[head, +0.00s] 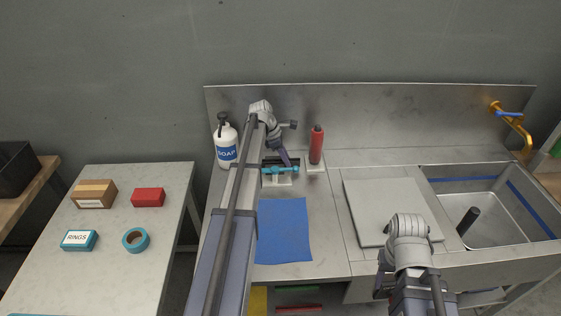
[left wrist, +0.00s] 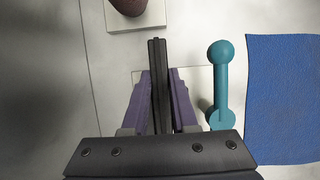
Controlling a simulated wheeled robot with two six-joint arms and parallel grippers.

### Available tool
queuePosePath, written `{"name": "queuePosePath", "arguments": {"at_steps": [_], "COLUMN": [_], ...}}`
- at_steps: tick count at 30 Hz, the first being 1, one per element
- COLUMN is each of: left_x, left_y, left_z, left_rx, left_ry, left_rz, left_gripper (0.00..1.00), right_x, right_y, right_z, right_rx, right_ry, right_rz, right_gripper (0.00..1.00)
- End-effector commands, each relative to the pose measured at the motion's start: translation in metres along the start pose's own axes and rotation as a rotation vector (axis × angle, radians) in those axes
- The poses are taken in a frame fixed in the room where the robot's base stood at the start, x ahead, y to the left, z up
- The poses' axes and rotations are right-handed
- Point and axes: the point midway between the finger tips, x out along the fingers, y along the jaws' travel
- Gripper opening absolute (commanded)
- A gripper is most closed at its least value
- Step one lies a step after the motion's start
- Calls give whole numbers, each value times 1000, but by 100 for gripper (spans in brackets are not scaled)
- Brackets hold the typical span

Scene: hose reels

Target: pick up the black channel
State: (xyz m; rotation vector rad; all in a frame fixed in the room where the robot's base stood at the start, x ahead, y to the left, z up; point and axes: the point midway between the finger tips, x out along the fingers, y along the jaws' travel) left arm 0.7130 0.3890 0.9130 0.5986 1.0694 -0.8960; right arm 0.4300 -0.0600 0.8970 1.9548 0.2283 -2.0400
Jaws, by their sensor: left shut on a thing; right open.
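The black channel (left wrist: 158,75) is a long, narrow, dark bar with a groove along it. In the left wrist view it stands between the two purple fingers of my left gripper (left wrist: 157,90), which is shut on it. In the head view, my left gripper (head: 286,161) is low over the back of the steel counter, and the dark channel (head: 296,161) shows only in part behind the teal piece. I cannot tell whether the channel touches the counter. My right gripper (head: 382,287) is at the front edge of the counter, partly hidden by its arm, open.
A teal dumbbell-shaped piece (left wrist: 220,85) lies close beside the channel. A red bottle (head: 316,146) and a soap bottle (head: 226,146) stand nearby. A blue mat (head: 284,232) lies in front, a grey board (head: 375,209) and a sink (head: 490,193) to the right.

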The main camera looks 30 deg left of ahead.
Motion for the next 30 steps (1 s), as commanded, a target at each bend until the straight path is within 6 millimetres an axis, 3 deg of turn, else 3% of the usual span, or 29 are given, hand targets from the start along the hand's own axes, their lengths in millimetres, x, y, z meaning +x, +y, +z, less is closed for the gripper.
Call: {"name": "queuePosePath", "arguments": {"at_steps": [8, 24, 30], "left_x": [-17, -90, -98], "left_y": [0, 0, 0], "left_z": [7, 38, 40], "left_rx": [0, 0, 0], "left_ry": [0, 0, 0], "left_rz": [0, 0, 0], "left_gripper": [0, 0, 0], "right_x": [-18, -97, -105], "right_y": [2, 9, 10], "right_z": [1, 6, 6], "right_rx": [0, -1, -1], "right_ry": [0, 0, 0], "right_rz": [0, 0, 0], "right_gripper": [50, 50, 50]}}
